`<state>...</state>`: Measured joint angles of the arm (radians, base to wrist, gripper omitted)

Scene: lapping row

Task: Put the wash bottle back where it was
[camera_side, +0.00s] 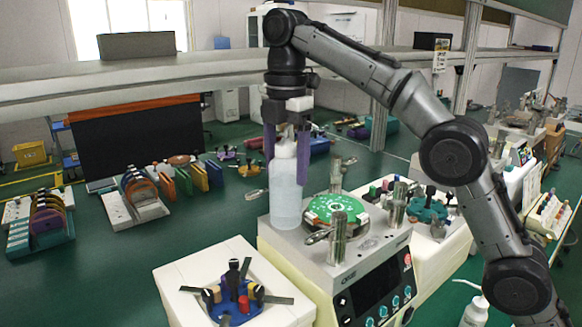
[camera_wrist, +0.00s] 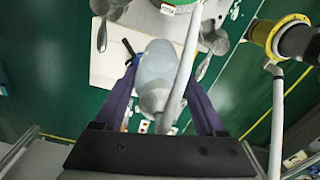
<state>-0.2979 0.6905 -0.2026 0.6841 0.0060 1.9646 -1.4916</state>
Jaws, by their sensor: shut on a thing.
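The wash bottle (camera_side: 286,195), a translucent pale bottle with a white cap, is upright between the purple fingers of my gripper (camera_side: 286,150). The fingers are shut on its upper part from both sides. Its base shows at the left back corner of the lapping machine (camera_side: 345,275); I cannot tell whether it touches the top. In the wrist view the bottle (camera_wrist: 158,70) is seen from above between the fingers of my gripper (camera_wrist: 160,85), with its pale spout tube (camera_wrist: 186,55) running upward in the picture. The fingers hide part of its sides.
A green round plate (camera_side: 335,208) and metal posts (camera_side: 338,238) stand on the machine close to the bottle. A white block (camera_side: 200,275) with a blue fixture (camera_side: 238,295) is in front left. Another spouted bottle (camera_side: 475,312) is at bottom right.

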